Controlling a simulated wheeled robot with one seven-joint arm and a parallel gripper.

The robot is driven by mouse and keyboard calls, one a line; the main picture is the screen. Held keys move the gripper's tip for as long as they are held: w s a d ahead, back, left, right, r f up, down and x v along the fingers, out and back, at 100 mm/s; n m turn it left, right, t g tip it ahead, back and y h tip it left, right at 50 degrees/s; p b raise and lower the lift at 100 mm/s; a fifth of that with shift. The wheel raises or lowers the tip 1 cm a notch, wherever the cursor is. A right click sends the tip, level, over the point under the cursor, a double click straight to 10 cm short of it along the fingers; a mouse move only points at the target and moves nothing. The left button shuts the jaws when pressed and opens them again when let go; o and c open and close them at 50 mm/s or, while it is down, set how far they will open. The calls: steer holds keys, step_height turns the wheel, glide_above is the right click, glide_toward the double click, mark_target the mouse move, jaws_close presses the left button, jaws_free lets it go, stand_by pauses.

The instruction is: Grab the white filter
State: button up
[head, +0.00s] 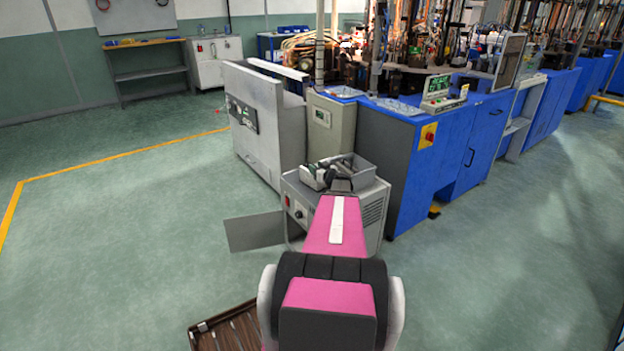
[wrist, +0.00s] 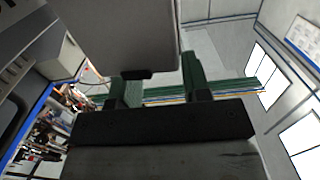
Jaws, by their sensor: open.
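I cannot clearly make out a white filter in either view. My gripper (head: 316,177) is at the top of a small grey cabinet (head: 292,190), beside a grey bin (head: 367,172); my arm hides part of this area. In the wrist view my gripper (wrist: 155,85) is open, with two green fingers apart. A large pale grey object (wrist: 125,35) with a black foot-like piece at its edge is close to the fingers. I cannot tell what it is or whether they touch it.
A grey box-shaped unit (head: 330,135) and blue machine cabinets (head: 400,160) stand just behind and right of the small cabinet. A flat grey panel (head: 255,231) juts out at its left. A brown tray (head: 205,338) is at the bottom. The green floor at left is clear.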

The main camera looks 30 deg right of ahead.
steer(key=w, duration=0.4)
steer(key=shift+f, duration=0.15)
steer(key=shift+a, duration=0.1)
jaws_close()
